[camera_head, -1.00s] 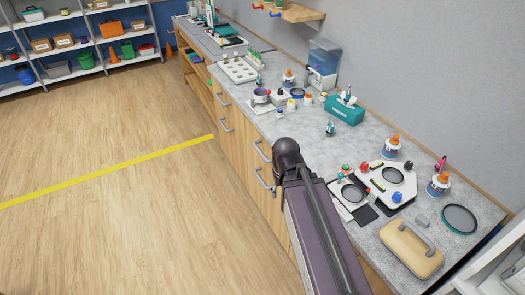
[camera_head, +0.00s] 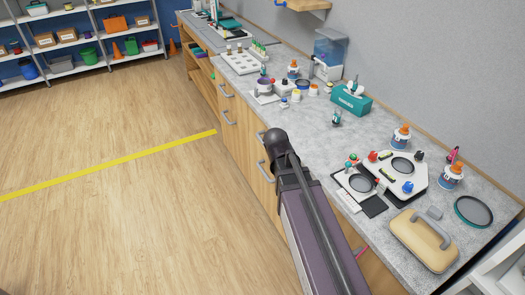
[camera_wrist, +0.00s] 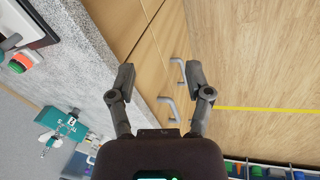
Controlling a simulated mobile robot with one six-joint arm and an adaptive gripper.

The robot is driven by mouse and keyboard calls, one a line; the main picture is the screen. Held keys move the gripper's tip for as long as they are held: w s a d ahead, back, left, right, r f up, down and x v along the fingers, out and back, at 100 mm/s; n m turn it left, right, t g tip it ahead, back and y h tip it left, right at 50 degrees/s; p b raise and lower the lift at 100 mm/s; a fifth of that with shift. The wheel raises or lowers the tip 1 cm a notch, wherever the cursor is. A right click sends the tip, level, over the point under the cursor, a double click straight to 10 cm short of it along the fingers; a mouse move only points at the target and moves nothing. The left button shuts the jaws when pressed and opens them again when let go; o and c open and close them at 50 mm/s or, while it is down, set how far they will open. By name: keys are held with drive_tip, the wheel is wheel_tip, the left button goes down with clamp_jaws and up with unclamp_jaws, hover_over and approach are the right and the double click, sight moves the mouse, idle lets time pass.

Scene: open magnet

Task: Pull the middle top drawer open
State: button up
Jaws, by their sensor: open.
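The wooden drawer fronts (camera_head: 242,135) run under the grey worktop and look closed and flush. Several grey bar handles show on them. In the head view two handles lie just left of my arm's end, an upper one (camera_head: 261,137) and a lower one (camera_head: 264,171). In the wrist view, one handle (camera_wrist: 178,70) shows between my fingers, near the right finger, and another handle (camera_wrist: 168,108) lies below it. I cannot tell for sure which is the middle top one. My gripper (camera_wrist: 159,74) is open and empty, its fingers apart from the handles. In the head view my arm hides its fingers.
The worktop (camera_head: 310,130) bears a teal box (camera_head: 351,98), a white device (camera_head: 397,172), bottles and a tan case (camera_head: 423,240). In the wrist view the worktop edge runs left of my gripper. The wooden floor (camera_head: 110,220) left of the drawers is clear.

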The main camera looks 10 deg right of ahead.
drive_tip(key=w+f+n+t+h+b, duration=0.1)
drive_tip(key=w+f+t+h+b, duration=0.15)
drive_tip(key=w+f+b, duration=0.55)
drive_tip(key=w+a+f+n+t+h+b, duration=0.2)
drive_tip(key=w+a+b, duration=0.4)
drive_tip(key=w+b, duration=0.4)
drive_tip(key=w+a+f+n+t+h+b, duration=0.3)
drive_tip(key=w+a+f+t+h+b, duration=0.1)
drive_tip(key=w+b, duration=0.6)
drive_tip(key=shift+w+a+f+n+t+b, duration=0.3)
drive_tip(key=shift+w+a+f+t+b, duration=0.15)
drive_tip(key=shift+w+a+f, duration=0.5)
drive_tip(key=shift+d+h, duration=0.1)
drive_tip(key=shift+h, duration=0.15)
drive_tip(key=b+x, duration=0.2)
drive_tip(key=x, duration=1.1)
drive_tip(key=shift+w+d, duration=0.2)
drive_tip(key=shift+w, duration=0.05)
